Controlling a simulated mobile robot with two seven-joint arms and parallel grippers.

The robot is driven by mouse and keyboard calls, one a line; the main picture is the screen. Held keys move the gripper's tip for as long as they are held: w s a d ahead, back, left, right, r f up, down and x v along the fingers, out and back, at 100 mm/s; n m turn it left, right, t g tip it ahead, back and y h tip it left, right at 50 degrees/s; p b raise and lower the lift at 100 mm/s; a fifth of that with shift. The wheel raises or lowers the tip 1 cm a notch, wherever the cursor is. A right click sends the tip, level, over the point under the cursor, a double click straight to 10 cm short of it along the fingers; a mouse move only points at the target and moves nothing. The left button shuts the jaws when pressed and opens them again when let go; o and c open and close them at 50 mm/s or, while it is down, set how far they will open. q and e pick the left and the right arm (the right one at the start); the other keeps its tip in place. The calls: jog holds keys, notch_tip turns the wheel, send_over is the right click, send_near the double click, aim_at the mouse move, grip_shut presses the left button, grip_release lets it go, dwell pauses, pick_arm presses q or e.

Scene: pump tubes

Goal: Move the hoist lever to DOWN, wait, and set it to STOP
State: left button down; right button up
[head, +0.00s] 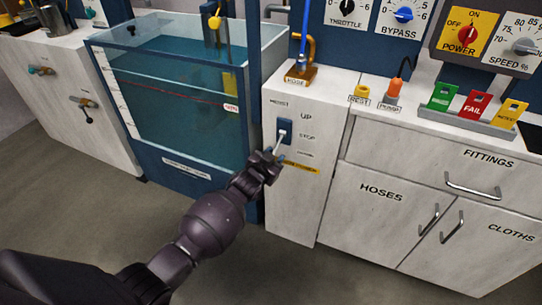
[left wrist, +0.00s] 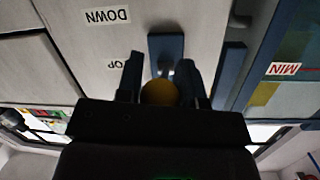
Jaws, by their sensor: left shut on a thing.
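The hoist lever (head: 281,141) is a pale rod coming out of a blue plate (head: 285,127) on the front of the white hoist cabinet. Labels UP, STOP and DOWN run down beside it. My left gripper (head: 266,164) is at the rod's outer end, in front of the cabinet. In the left wrist view the lever's yellow-orange round knob (left wrist: 160,93) sits between the two fingers, which are shut on it. That view is upside down, with DOWN readable and STOP partly hidden. The rod slants down in the head view, but I cannot tell which label it matches. My right gripper is out of view.
A water tank (head: 190,75) with a blue base stands just left of the cabinet. Drawers and doors marked FITTINGS, HOSES and CLOTHS are to the right. A tray of green, red and yellow blocks (head: 470,117) sits on that counter. The floor in front is clear.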

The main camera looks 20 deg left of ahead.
aim_at(276, 150)
pick_arm(q)
notch_tip(276, 150, up, 2)
jog(key=shift+r+p, duration=0.1)
jog(key=shift+p, duration=0.4)
jog(key=shift+s+r+g+p, duration=0.15)
jog(key=shift+s+g+p, duration=0.15)
jog(key=shift+g+p, duration=0.95)
jog(key=shift+r+p, duration=0.1)
jog(key=shift+p, duration=0.2)
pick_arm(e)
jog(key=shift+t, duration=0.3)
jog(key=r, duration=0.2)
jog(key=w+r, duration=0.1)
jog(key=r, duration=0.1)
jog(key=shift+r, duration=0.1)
pick_arm(q)
jog(key=shift+r, duration=0.1)
jog(key=c, duration=1.2)
grip_release()
jog(key=o, duration=0.4)
jog(key=shift+s+r, duration=0.1)
jog(key=shift+s, duration=0.05)
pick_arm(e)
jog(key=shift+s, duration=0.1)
